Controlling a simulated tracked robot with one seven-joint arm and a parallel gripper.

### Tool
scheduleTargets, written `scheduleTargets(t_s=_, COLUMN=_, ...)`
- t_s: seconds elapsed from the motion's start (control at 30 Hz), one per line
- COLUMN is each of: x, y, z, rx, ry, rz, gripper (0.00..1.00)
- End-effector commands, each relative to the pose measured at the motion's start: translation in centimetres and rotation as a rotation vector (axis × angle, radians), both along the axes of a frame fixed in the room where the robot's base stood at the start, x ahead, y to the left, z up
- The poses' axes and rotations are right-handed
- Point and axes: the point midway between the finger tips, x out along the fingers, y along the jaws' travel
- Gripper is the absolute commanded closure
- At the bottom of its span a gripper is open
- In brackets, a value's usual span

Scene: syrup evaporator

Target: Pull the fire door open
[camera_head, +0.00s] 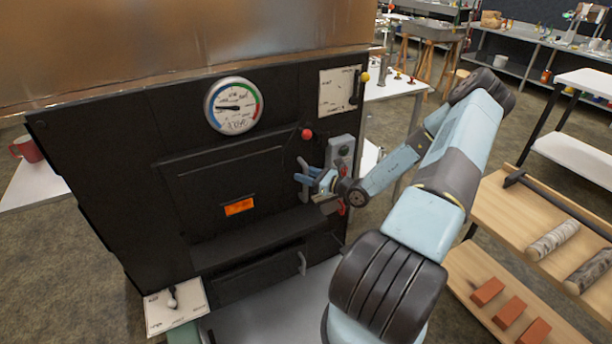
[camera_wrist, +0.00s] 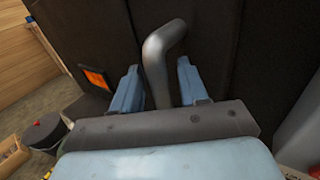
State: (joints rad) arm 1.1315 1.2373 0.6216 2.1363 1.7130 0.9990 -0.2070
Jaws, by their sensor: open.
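The fire door (camera_head: 224,180) is a dark panel in the front of the black evaporator, with a glowing orange window (camera_head: 239,207). It looks shut. The window also shows left of the fingers in the wrist view (camera_wrist: 95,78). My gripper (camera_head: 312,178) is at the right side of the door. In the wrist view, a bent grey metal handle (camera_wrist: 158,55) stands between my two open blue fingers, with a visible gap on the right. Whether the left finger touches it I cannot tell. In the head view the gripper mostly hides the handle.
A round gauge (camera_head: 233,106) is above the door. A red knob (camera_head: 306,133) and a grey button box (camera_head: 341,153) are close to my gripper. A lower handle (camera_head: 302,263) is below. A wooden shelf (camera_head: 548,206) with logs and bricks stands at right.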

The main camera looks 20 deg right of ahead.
Motion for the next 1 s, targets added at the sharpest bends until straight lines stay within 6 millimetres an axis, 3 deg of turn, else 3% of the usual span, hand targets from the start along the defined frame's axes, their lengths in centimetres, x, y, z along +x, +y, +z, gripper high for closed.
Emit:
scheduleTargets(t_s=0.17, x=-0.01, y=0.0, z=-0.01, rx=0.0, ry=0.0, rz=0.0, gripper=0.58)
scheduleTargets(t_s=0.6, x=-0.04, y=0.01, z=-0.01, rx=0.0, ry=0.0, rz=0.001, gripper=1.0)
scheduleTargets(t_s=1.0, x=-0.06, y=0.04, z=-0.01, rx=0.0, ry=0.0, rz=0.001, gripper=1.0)
